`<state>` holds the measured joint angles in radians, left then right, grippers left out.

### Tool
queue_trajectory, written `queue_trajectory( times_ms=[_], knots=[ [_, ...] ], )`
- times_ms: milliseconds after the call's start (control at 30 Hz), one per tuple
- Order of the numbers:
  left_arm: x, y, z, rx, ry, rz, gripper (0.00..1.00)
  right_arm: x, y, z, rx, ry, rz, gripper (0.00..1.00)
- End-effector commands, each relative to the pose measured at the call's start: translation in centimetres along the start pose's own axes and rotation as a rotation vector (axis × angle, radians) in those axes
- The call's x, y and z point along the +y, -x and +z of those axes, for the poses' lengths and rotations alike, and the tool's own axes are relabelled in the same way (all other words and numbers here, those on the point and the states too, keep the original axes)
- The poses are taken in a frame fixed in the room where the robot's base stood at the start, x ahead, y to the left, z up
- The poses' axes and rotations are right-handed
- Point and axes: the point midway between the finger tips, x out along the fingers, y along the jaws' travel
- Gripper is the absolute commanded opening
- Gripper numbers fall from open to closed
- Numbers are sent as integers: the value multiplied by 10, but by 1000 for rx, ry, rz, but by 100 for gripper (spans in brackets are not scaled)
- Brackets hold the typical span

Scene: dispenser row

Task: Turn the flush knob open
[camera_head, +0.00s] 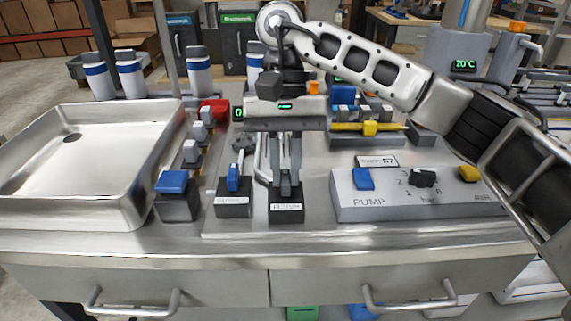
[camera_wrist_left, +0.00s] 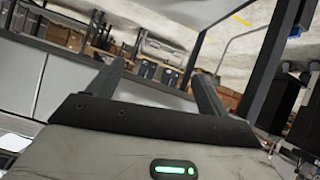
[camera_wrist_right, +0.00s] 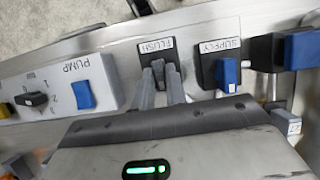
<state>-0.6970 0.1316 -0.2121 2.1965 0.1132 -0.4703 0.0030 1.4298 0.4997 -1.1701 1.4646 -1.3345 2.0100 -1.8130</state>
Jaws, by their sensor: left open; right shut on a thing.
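The flush unit, a black box with a white FLUSH label (camera_head: 287,206), stands at the front of the steel bench, and its label also shows in the right wrist view (camera_wrist_right: 156,45). My right gripper (camera_head: 286,188) points down over this box and is shut on its knob. The fingers cover most of the knob, so I cannot tell its turn angle. In the right wrist view, both fingers (camera_wrist_right: 166,75) reach onto the box. My left gripper (camera_wrist_left: 160,82) shows in its own wrist view, open with nothing between the fingers.
The supply unit with a blue knob (camera_head: 233,178) stands close left of the flush unit. Another blue-topped block (camera_head: 173,183) and a steel tray (camera_head: 40,208) are farther left. The pump panel (camera_head: 400,206) with its knobs is close on the right. Bottles (camera_head: 199,77) stand behind.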

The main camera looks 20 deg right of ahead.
Motion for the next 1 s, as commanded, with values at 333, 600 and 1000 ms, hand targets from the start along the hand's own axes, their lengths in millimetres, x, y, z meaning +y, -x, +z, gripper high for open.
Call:
queue_trajectory(
  times_ms=[333, 600, 1000],
  knots=[
    [0, 0, 0, -1, -1, 0, 79, 0, 1, 0, 2, 1, 0, 35],
    [0, 0, 0, -2, -2, 0, 79, 0, 4, 0, 2, 0, 0, 35],
    [0, 8, -8, -23, -22, -13, 79, 0, 85, 2, 8, -3, -1, 35]
  ],
)
